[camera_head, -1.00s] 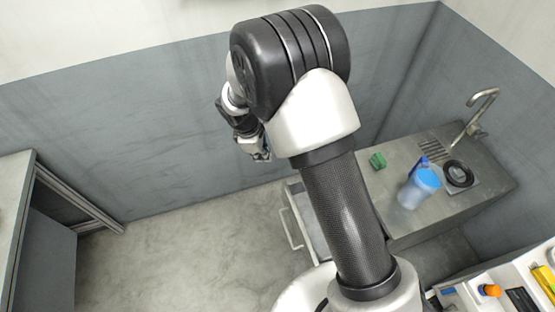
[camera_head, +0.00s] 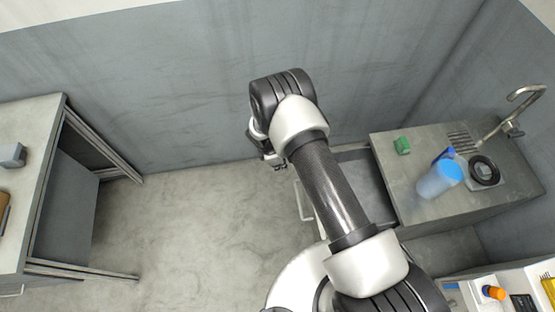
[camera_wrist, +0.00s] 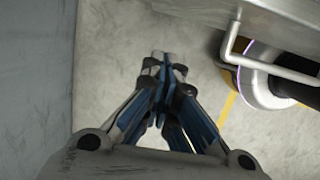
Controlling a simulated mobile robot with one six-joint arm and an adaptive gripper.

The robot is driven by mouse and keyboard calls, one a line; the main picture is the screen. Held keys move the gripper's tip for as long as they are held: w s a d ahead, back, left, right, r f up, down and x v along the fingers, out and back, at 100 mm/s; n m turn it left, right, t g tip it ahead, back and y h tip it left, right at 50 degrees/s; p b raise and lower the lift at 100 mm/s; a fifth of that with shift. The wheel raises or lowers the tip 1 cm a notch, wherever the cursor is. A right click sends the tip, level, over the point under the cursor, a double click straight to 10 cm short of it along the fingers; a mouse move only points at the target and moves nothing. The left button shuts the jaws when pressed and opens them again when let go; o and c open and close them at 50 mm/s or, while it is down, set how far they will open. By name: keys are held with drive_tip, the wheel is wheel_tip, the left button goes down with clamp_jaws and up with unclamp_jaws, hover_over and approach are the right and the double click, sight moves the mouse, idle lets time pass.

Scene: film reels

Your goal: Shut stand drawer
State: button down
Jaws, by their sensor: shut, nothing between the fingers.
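The stand drawer (camera_head: 365,178) juts out from the left side of the sink stand (camera_head: 397,203), pulled open. Its pale bar handle (camera_head: 302,201) faces left, and my arm covers part of the drawer. In the wrist view the drawer front (camera_wrist: 255,18) and its handle (camera_wrist: 232,48) show at the upper right. My gripper (camera_head: 277,162) is up and left of the drawer in the head view, partly hidden by my wrist. In the wrist view my gripper (camera_wrist: 163,58) is shut and empty, pointing down over the floor, apart from the handle and to its left.
The stand top holds a green block (camera_head: 402,145), a blue-lidded container (camera_head: 440,180), a black ring (camera_head: 484,171) and a tap (camera_head: 520,105). A workbench (camera_head: 35,150) stands at the left. The wall (camera_head: 190,90) is close behind my gripper. The floor (camera_head: 190,230) between is clear.

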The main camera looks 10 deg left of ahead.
sight(356, 154)
drive_tip(key=shift+w+d+f, duration=0.1)
drive_tip(key=shift+w+d, duration=0.1)
drive_tip(key=shift+d, duration=0.45)
drive_tip(key=shift+w+d+f, duration=0.1)
drive_tip(key=shift+w+d, duration=0.05)
drive_tip(key=shift+d, duration=0.55)
drive_tip(key=shift+w+d+f, duration=0.1)
drive_tip(key=shift+w+d, duration=0.1)
drive_tip(key=shift+d, duration=0.45)
drive_tip(key=shift+d, duration=0.1)
drive_tip(key=w+d+b, duration=0.1)
drive_tip(key=w+d, duration=0.1)
drive_tip(key=d, duration=0.6)
drive_tip(key=w+d+b, duration=0.1)
drive_tip(key=w+d, duration=0.1)
drive_tip(key=d, duration=0.6)
drive_tip(key=w+d+b, duration=0.2)
drive_tip(key=w+d, duration=0.1)
drive_tip(key=d, duration=0.5)
drive_tip(key=shift+w+d+r, duration=0.1)
drive_tip(key=shift+d, duration=0.2)
drive_tip(key=shift+a, duration=0.1)
